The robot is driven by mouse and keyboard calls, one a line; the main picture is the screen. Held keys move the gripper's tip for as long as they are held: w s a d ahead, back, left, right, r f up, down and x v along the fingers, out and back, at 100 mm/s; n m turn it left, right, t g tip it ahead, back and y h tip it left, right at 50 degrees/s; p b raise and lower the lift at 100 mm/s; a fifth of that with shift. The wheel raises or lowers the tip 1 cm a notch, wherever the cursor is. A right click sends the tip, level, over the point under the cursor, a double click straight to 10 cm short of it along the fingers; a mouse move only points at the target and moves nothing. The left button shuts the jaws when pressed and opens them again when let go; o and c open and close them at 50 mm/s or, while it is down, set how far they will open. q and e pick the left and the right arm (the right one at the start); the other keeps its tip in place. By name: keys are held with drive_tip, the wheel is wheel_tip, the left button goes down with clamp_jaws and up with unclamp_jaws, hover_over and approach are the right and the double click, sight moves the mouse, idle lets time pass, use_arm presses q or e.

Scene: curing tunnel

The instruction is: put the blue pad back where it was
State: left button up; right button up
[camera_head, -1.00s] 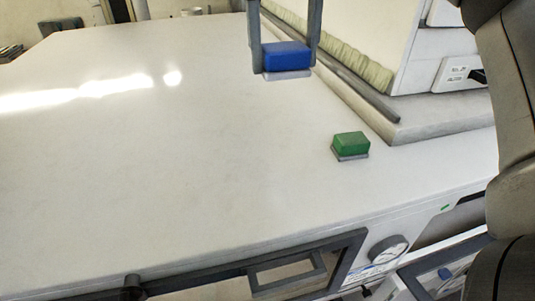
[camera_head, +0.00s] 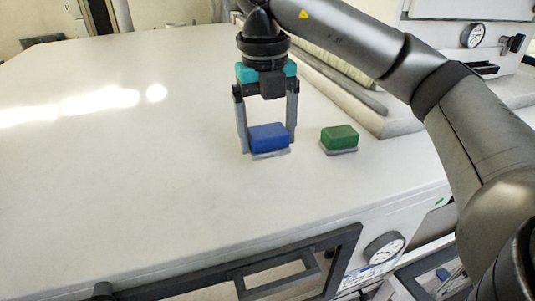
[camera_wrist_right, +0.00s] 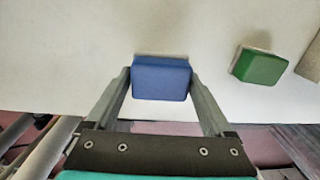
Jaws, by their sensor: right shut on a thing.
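The blue pad (camera_head: 268,137) is a blue block with a thin grey layer under it. My right gripper (camera_head: 267,140) is shut on it, one finger on each side, pointing down at the white top. The pad is at or just above the surface; I cannot tell whether it touches. In the right wrist view the blue pad (camera_wrist_right: 161,80) sits between the two fingers (camera_wrist_right: 160,85). A green pad (camera_head: 340,137) with a grey base rests on the white top to the right, apart from the blue one. My left gripper is not in view.
The white top (camera_head: 120,180) is wide and clear to the left. A raised ledge (camera_head: 400,120) with a dark rail stands behind the green pad. The front edge has a dark frame with a handle (camera_head: 280,275) and a round gauge (camera_head: 384,248) below.

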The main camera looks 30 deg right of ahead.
sight(268, 151)
drive_tip(key=shift+f, duration=0.45)
wheel_tip(268, 151, down, 3)
drive_tip(key=shift+r, duration=0.1)
drive_tip(key=shift+f, duration=0.2)
drive_tip(key=o, duration=1.2)
drive_tip(key=shift+r, duration=0.15)
